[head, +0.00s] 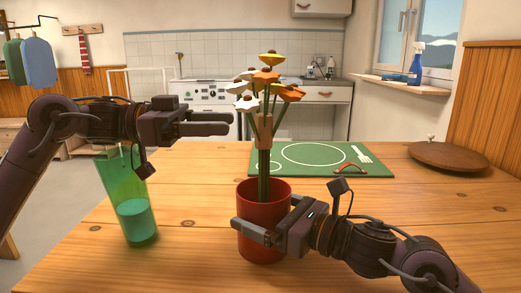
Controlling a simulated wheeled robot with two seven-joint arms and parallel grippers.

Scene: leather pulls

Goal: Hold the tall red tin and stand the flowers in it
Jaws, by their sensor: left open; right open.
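The bunch of flowers (266,85), orange, white and yellow with green stems bound by a brown band, stands nearly upright with its stem ends inside the red tin (262,250). The tin stands upright on the table. My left gripper (222,123) is open and empty, left of the stems at about the height of the band and apart from them. My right gripper (258,225) is open at the tin's front and right side, with one finger across its front. Its other finger is mostly hidden, and I cannot tell whether it touches the tin.
A green glass (125,205) with liquid stands at the left, below my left arm. A green mat (345,160) with a red handle lies behind the tin. A round brown board (450,156) lies at the back right. The right middle of the wooden table (420,200) is clear.

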